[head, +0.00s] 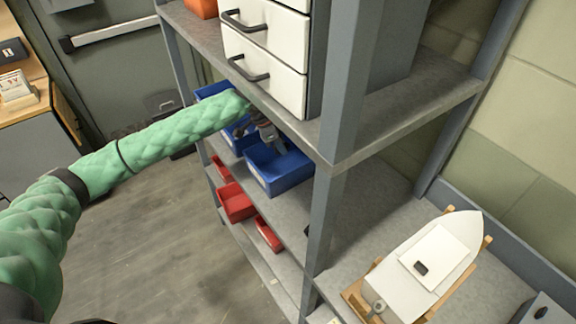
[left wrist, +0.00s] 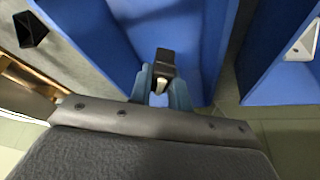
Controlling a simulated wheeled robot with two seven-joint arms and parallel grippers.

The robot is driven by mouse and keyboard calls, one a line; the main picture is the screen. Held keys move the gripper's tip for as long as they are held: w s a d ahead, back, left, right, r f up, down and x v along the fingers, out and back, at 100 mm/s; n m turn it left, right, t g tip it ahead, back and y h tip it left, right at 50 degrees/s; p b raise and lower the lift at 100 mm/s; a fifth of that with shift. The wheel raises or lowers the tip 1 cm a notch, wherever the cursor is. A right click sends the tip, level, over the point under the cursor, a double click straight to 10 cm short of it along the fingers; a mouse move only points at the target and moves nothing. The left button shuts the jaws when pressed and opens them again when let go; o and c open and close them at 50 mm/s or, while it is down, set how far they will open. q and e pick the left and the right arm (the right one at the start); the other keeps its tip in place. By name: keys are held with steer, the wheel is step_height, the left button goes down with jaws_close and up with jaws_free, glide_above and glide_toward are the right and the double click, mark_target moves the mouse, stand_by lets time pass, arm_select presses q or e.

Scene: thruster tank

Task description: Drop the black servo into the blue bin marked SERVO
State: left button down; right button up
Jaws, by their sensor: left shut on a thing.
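My left gripper (head: 268,136) is at the middle shelf, over the nearer blue bin (head: 290,178). In the left wrist view the left gripper (left wrist: 164,82) is shut on a small black thing, the servo (left wrist: 165,60). The servo is held at the fingertips, with the blue bin's inside (left wrist: 200,40) behind it. I cannot tell how far above the bin's floor it is. No SERVO marking is readable on any bin. In the head view the servo is too small to make out at the gripper. My right gripper is not in view.
Another blue bin (head: 231,140) stands beside the nearer one, farther along the shelf. A white drawer unit (head: 262,70) is on the shelf above my left forearm. Red bins (head: 236,203) are lower down. A shelf post (head: 325,225) and a white model boat (head: 430,262) are to the right.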

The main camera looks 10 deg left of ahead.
arm_select(q)
steer(key=c, duration=1.2)
jaws_free()
steer(key=shift+c, duration=0.2)
steer(key=shift+a+r+p, duration=0.15)
steer(key=shift+r+p, duration=0.2)
steer(key=shift+r, duration=0.05)
steer(key=p+v, duration=0.3)
steer(key=v, duration=0.2)
steer(key=shift+p, duration=0.35)
steer(key=s+a, duration=0.3)
steer(key=a, duration=0.8)
steer(key=shift+s+f+b, duration=0.4)
